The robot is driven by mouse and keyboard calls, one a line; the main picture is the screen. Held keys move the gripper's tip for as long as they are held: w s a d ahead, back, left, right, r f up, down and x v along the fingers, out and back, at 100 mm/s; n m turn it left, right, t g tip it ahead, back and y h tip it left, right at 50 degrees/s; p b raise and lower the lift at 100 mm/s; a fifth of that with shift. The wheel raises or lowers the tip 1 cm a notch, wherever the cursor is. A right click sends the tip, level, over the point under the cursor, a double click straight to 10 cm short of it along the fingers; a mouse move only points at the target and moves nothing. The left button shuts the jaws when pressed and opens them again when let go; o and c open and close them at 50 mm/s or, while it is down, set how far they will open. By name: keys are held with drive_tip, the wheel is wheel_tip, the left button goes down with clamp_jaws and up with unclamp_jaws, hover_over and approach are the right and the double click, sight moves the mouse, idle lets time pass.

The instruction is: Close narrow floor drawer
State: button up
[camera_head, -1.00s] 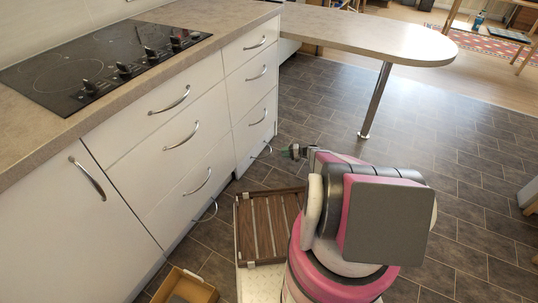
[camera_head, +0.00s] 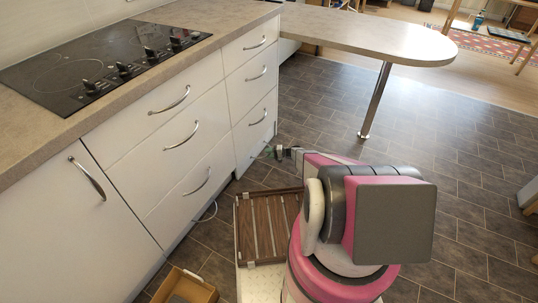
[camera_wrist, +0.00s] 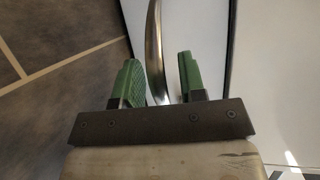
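The narrow floor drawer is at the bottom of the narrow cabinet column, left of my gripper in the head view. Its white front (camera_wrist: 205,25) and curved metal handle (camera_wrist: 155,50) show in the wrist view. My gripper (camera_head: 271,152) is low, by the drawer's handle. In the wrist view my gripper (camera_wrist: 157,65) has its two green fingers apart, with the handle between them. The fingers do not look closed on it; I cannot tell whether either touches. How far the drawer stands out is hard to tell in the head view.
A wide floor-level handle (camera_head: 208,212) juts out nearer. A metal table leg (camera_head: 377,100) stands behind.

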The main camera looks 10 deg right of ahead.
sight(257, 151)
clamp_jaws()
drive_tip(key=shift+w+a, duration=0.75)
drive_tip(key=shift+a, duration=0.15)
drive_tip(key=shift+w+a, duration=0.7)
drive_tip(key=shift+a, duration=0.2)
unclamp_jaws()
drive_tip(key=shift+a, duration=0.1)
drive_tip(key=v, duration=1)
drive_tip(key=shift+s+d+r, duration=0.1)
drive_tip(key=shift+d, duration=0.25)
